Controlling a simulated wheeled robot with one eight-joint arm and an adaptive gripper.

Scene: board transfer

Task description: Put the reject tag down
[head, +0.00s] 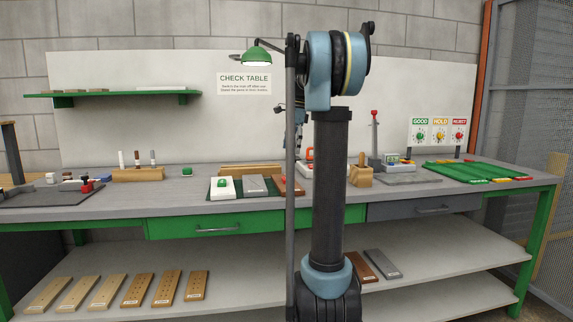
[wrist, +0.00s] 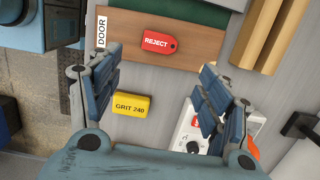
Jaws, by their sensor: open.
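The red tag marked REJECT (wrist: 159,42) lies flat on a brown wooden board (wrist: 203,48) labelled DOOR, near the top of the wrist view. My gripper (wrist: 160,84) is open with nothing between its fingers. In the wrist view the tag shows just beyond the fingertips, apart from both of them. In the head view my own arm hides most of the gripper, and I cannot make out the tag there.
A yellow GRIT 240 block (wrist: 132,105) and a white device with a dial (wrist: 187,130) lie below the fingers. A wooden rail (wrist: 262,35) stands at right.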

